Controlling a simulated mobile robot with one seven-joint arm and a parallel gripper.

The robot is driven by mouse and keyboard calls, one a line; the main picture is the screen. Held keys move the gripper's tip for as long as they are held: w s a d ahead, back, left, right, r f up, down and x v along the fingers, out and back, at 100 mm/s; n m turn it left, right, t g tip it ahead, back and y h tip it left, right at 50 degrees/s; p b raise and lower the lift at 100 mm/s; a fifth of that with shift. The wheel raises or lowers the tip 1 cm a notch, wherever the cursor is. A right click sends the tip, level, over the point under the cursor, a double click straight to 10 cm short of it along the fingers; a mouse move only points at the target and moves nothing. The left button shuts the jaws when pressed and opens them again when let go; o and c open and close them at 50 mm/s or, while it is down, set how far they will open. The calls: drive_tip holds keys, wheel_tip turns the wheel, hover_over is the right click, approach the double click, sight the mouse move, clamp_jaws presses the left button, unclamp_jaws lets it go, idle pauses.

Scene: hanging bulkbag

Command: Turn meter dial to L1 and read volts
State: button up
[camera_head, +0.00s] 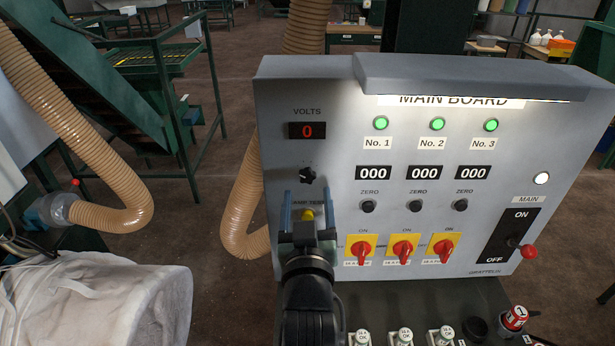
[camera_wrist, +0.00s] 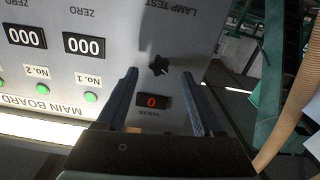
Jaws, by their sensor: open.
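The meter dial (camera_head: 307,175) is a small black knob on the grey main board, below the VOLTS display (camera_head: 307,130), which reads a red 0. In the wrist view, which shows the board upside down, the dial (camera_wrist: 158,65) lies between the lines of my two fingers, near their tips, and the display (camera_wrist: 152,101) also reads 0. My gripper (camera_head: 308,196) is open and empty, its fingers pointing at the board just below the dial in the head view. Whether the fingertips touch the board cannot be told. No L1 marking is legible.
A yellow button (camera_head: 308,214) shows between my fingers under the partly hidden lamp test label. Right of it are several red-and-yellow switches (camera_head: 402,250), and a main lever (camera_head: 527,251) with a red knob. Beige hoses (camera_head: 245,205) hang left of the board.

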sight(307, 181)
drive_tip(key=shift+w+p, duration=0.5)
drive_tip(key=shift+w, duration=1.65)
drive_tip(key=shift+c, duration=0.3)
clamp_jaws()
